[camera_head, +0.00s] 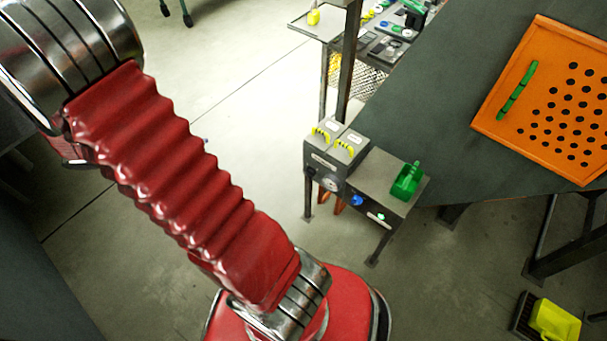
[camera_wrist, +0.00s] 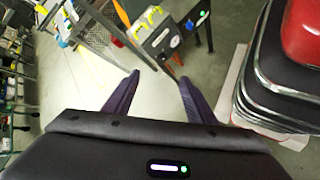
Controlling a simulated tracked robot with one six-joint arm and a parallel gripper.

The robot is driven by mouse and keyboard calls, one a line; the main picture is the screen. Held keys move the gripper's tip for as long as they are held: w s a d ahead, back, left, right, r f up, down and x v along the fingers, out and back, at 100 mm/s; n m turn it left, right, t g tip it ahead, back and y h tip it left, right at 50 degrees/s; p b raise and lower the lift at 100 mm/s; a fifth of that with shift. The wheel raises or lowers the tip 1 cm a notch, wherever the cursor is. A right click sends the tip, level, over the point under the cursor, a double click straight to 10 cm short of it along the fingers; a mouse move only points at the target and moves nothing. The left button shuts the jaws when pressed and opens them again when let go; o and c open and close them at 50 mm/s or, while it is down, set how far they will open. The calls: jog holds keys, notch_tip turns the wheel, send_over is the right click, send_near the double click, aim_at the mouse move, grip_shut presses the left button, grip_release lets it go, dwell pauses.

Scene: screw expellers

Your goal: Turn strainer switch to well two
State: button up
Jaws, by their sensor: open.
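A grey control unit (camera_head: 324,160) stands on legs in the middle of the head view. It has two lidded wells with yellow handles (camera_head: 352,143), a round pale dial (camera_head: 331,184), a blue knob (camera_head: 357,200) and a small green light on its front. I cannot tell which part is the strainer switch, and the labels are too small to read. The unit also shows at the top of the wrist view (camera_wrist: 158,38), with its pale dial (camera_wrist: 174,41) and blue knob (camera_wrist: 189,25). My gripper (camera_wrist: 159,77) is open and empty, its purple fingers apart from the unit, over bare floor.
A green object (camera_head: 407,181) sits on the unit's lower box. A dark table (camera_head: 450,130) with an orange perforated tray (camera_head: 545,172) stands to the right. A shelf cart (camera_head: 318,28) is behind. A yellow dustpan (camera_head: 553,322) lies on the floor at lower right. The left floor is clear.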

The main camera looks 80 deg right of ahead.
jog(key=s+d+f+n+g+h, duration=0.2)
jog(key=d+f+g+h, duration=0.1)
jog(key=d+f, duration=0.55)
jog(key=n+t+h, duration=0.3)
jog(key=n+h, duration=0.3)
jog(key=n, duration=0.4)
send_near(310, 173)
jog(key=w+v, duration=0.1)
jog(key=v, duration=0.5)
jog(key=shift+s+d+f, duration=0.2)
jog(key=shift+f, duration=0.35)
jog(key=shift+d, duration=0.15)
jog(key=x, duration=1.3)
jog(key=shift+s+d+r, duration=0.2)
jog(key=shift+s, duration=0.1)
